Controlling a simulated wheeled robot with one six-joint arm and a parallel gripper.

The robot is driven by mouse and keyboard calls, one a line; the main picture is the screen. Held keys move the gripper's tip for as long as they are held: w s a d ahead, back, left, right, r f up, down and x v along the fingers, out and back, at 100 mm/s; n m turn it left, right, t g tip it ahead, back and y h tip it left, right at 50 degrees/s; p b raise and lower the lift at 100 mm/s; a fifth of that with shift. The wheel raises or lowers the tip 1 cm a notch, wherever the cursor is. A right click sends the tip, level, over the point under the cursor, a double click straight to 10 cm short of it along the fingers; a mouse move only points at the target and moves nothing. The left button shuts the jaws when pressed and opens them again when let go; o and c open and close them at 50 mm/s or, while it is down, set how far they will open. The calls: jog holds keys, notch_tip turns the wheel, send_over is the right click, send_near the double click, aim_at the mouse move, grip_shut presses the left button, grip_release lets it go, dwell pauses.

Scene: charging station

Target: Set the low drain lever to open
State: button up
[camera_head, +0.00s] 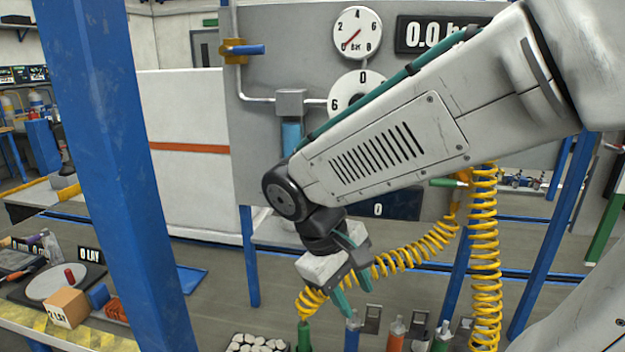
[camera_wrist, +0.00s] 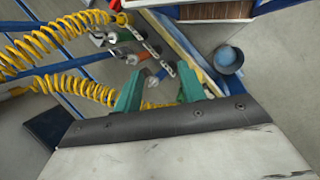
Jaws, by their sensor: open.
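My gripper (camera_head: 354,292) hangs below my arm in front of the panel, its two teal fingers apart and empty, pointing down. Its open fingers also show in the wrist view (camera_wrist: 160,82). I cannot clearly identify the low drain lever. A short green handle (camera_head: 446,183) sits by a brass fitting right of my arm, well above the fingers; I cannot tell if it is the drain lever. A blue lever (camera_head: 249,50) on a brass valve lies horizontal at the panel's upper left. My arm covers much of the panel's middle.
Yellow coiled hoses (camera_head: 485,260) hang behind and right of my gripper. Coloured nozzles (camera_head: 396,334) stand below it. A blue post (camera_head: 118,170) rises at left. A gauge (camera_head: 357,34) and display sit on the panel (camera_head: 300,20). A side bench holds a box (camera_head: 68,308).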

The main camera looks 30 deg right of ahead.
jog(key=w+d+n+h, duration=0.2)
jog(key=w+d+h, duration=0.6)
jog(key=w, duration=0.4)
jog(key=w+a+r+t+h, duration=0.1)
jog(key=w+r+t+h, duration=0.3)
jog(key=w, duration=0.3)
jog(key=w+a+r+t+h, duration=0.1)
jog(key=w+r+t+h, duration=0.15)
jog(key=w+t, duration=0.45)
jog(key=w+d+g, duration=0.1)
jog(key=w+d, duration=0.2)
jog(key=d, duration=0.2)
jog(key=shift+d+r, duration=0.25)
jog(key=shift+d, duration=0.15)
grip_shut()
jog(key=shift+h, duration=0.25)
